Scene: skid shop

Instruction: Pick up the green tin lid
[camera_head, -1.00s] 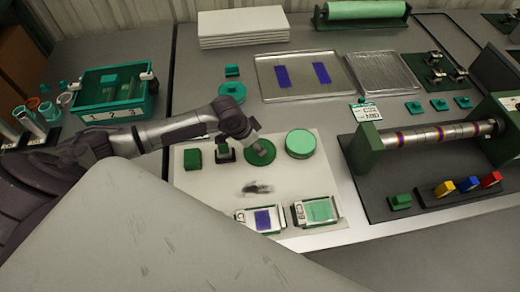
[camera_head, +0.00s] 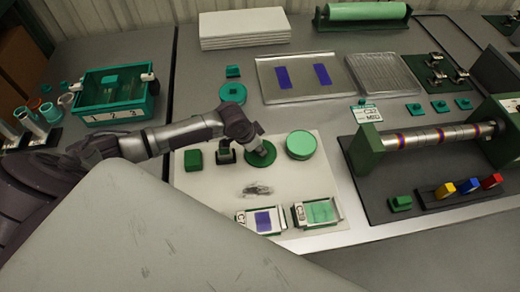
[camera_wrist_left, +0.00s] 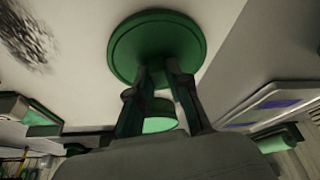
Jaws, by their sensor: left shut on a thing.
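The green tin lid (camera_head: 261,158) is a dark green round disc over the white mat, left of a light green round tin (camera_head: 301,144). My left gripper (camera_head: 263,149) is at the lid's middle, reaching in from the left. In the left wrist view the gripper's two fingers (camera_wrist_left: 158,68) are shut at the lid (camera_wrist_left: 155,40); they hide the grip spot. Whether the lid touches the mat or is slightly raised, I cannot tell. The light green tin (camera_wrist_left: 160,122) shows between the fingers. My right gripper is not in view.
A green block (camera_head: 193,160) and a dark stamp-like item (camera_head: 225,152) stand left of the lid. Two small framed cards (camera_head: 318,213) lie at the mat's front. A roller stand (camera_head: 367,148) is to the right and a green crate (camera_head: 120,119) to the left.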

